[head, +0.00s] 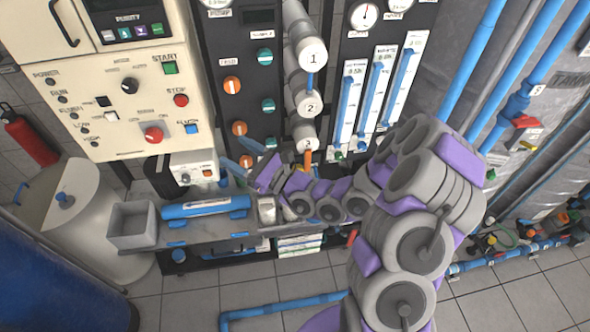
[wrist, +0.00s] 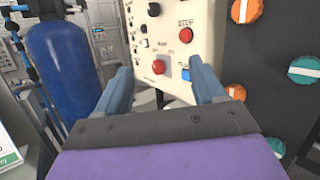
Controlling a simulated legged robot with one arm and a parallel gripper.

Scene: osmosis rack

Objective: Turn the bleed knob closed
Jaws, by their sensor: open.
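My gripper (head: 240,152) is open, its two blue fingers pointing at the lower part of the rack. In the wrist view, my gripper (wrist: 162,84) has a wide empty gap. On the black panel are orange knobs, an upper one (head: 232,86) and a lower one (head: 239,128), and teal knobs, an upper one (head: 265,57) and a lower one (head: 268,105). I cannot read which knob is the bleed knob. The wrist view shows orange (wrist: 237,92) and teal (wrist: 307,70) knobs right of the fingers. I see no contact with a knob.
A cream control box (head: 120,100) stands left of the knobs, its red knob (wrist: 158,67) showing between my fingers. A shelf (head: 190,232) below holds a grey bin (head: 132,226) and a blue-and-white cylinder (head: 205,207). Numbered grey tubes (head: 308,103) stand right of the knobs.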

